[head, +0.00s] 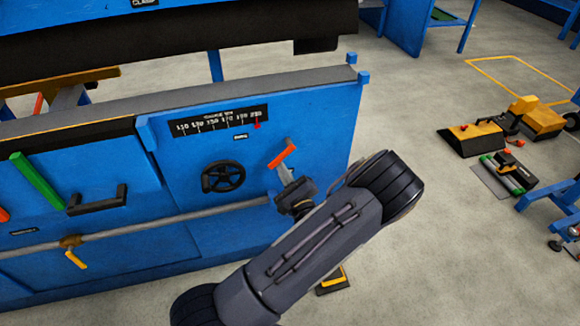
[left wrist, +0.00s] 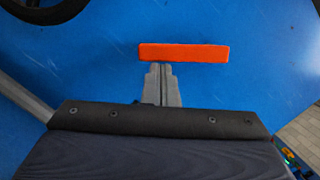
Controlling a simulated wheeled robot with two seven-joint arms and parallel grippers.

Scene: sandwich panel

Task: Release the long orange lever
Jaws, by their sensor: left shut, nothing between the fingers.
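An orange lever (head: 283,155) sits on the right part of the blue machine's front, tilted up to the right. In the left wrist view the orange lever (left wrist: 184,52) shows as a level bar across the blue panel. My left gripper (head: 283,171) is shut and empty, its fingertips just below the lever. In the left wrist view the left gripper's fingertips (left wrist: 160,68) lie together at the bar's lower edge, left of its middle. I cannot tell whether they touch it. My right gripper is not in view.
A black handwheel (head: 223,176) is left of the lever, below a scale (head: 218,119) with a red pointer. A green lever (head: 37,181), a black handle (head: 97,200) and a yellow lever (head: 75,259) are farther left.

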